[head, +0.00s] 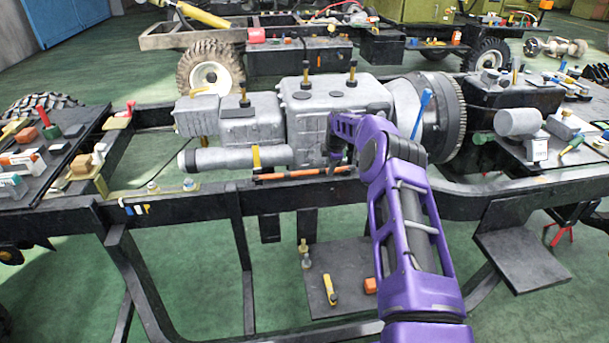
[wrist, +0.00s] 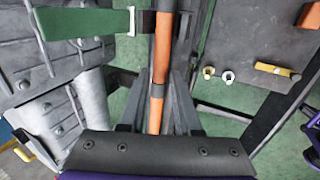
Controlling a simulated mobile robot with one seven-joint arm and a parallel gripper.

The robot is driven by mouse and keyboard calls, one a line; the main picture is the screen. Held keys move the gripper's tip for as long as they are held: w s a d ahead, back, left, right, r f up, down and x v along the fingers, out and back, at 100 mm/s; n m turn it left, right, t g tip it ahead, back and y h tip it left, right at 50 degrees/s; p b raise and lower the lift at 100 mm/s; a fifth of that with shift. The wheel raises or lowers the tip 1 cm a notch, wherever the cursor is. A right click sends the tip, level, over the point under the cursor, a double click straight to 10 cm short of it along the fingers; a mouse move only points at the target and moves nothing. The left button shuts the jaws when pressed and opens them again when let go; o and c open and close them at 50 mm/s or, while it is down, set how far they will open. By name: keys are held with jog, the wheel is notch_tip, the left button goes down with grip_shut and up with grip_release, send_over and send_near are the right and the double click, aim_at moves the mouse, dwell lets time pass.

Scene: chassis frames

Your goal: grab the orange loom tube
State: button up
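The orange loom tube (head: 305,173) lies lengthwise along the near chassis rail, below the grey gearbox, in the head view. In the wrist view the orange loom tube (wrist: 164,50) runs up the picture, with a dark band around it. My gripper (wrist: 158,88) has its two grey fingers apart, one on each side of the tube, with a gap visible beside it. I cannot tell how deep the tube sits between them. In the head view my purple arm reaches to the tube's right end and hides the fingertips.
The gearbox (head: 320,110) rises just behind. A lower plate (head: 345,255) holds small parts.

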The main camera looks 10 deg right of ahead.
jog(key=shift+w+f, duration=0.15)
jog(key=shift+f, duration=0.2)
grip_shut()
